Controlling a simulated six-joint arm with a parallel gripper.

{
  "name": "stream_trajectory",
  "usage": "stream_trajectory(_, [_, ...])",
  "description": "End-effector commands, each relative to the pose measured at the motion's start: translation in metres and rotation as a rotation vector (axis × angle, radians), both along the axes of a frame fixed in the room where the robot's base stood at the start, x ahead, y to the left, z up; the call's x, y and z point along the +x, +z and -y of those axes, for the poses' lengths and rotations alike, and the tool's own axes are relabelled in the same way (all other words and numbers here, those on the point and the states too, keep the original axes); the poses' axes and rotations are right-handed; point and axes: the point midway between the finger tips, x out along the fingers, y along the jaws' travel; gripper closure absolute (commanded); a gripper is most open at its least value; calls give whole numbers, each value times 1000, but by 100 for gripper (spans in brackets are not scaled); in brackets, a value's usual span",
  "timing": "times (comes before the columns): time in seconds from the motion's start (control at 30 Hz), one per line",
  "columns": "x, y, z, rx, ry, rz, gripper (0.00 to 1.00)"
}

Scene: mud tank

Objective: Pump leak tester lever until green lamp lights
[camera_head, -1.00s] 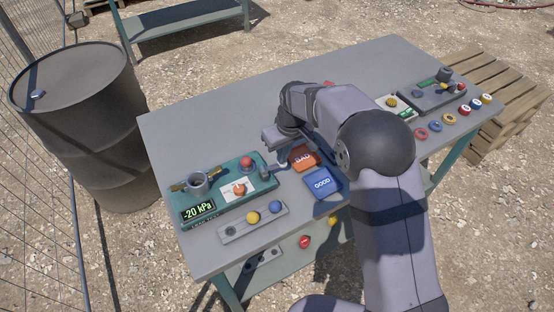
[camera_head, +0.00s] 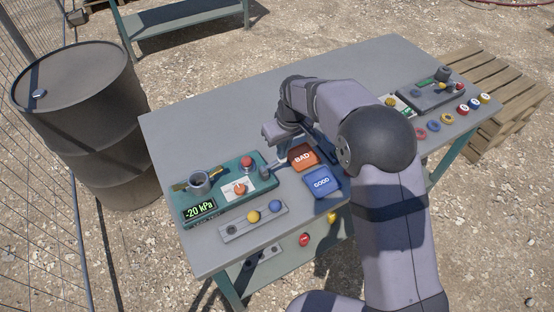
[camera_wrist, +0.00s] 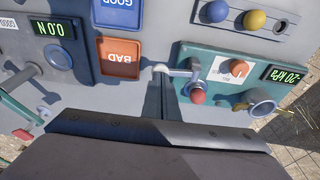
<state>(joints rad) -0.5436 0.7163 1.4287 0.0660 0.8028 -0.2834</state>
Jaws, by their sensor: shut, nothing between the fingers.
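The leak tester is a teal box (camera_head: 218,203) at the table's left end, also in the wrist view (camera_wrist: 212,60). Its display (camera_head: 199,209) reads -20 kPa in green digits. It carries a red dome (camera_head: 246,162), an orange knob (camera_head: 239,188) on a white label and a metal cup (camera_head: 199,182). The lever (camera_wrist: 178,71) is a grey arm with a pale end, sticking out from the tester's side. I see no lit green lamp. My gripper (camera_wrist: 160,88) is shut and empty, its tips close to the lever's pale end; I cannot tell whether they touch.
An orange BAD tray (camera_head: 302,157) and a blue GOOD tray (camera_head: 322,182) lie beside the tester. A grey rack (camera_head: 252,220) holds a yellow and a blue ball. Another instrument (camera_head: 440,93) and several coloured rings stand at the right. A drum (camera_head: 80,125) stands beyond the table.

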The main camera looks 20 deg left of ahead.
Motion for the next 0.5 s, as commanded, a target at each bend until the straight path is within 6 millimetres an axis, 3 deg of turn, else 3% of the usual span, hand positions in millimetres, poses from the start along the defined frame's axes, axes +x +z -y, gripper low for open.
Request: stream_trajectory(0.5, [-1, -20, 0, 0, 0, -1, 100])
